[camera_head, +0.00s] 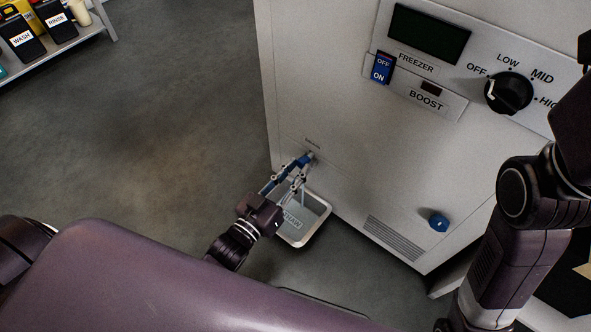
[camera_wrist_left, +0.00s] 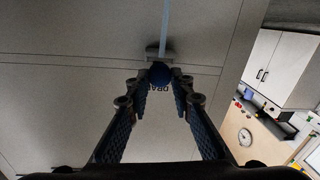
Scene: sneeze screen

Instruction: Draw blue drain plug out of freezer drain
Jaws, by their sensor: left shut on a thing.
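My left gripper (camera_head: 303,166) reaches to the low front of the white freezer (camera_head: 340,100). In the left wrist view its two fingers (camera_wrist_left: 160,84) are shut on the round blue drain plug (camera_wrist_left: 160,73). The plug is right in front of the grey drain spout (camera_wrist_left: 153,52), under partly hidden lettering; I cannot tell whether any of it is still inside. A thin pale blue stream (camera_wrist_left: 164,22) runs from the spout. A metal pan (camera_head: 318,222) stands on the floor below, partly behind the gripper. My right gripper is out of view.
A blue knob (camera_head: 438,221) sits lower right on the freezer, near a vent grille (camera_head: 393,238). The control panel (camera_head: 470,60) is above. A shelf (camera_head: 75,40) with bottles stands at upper left. Open floor (camera_head: 150,120) lies between.

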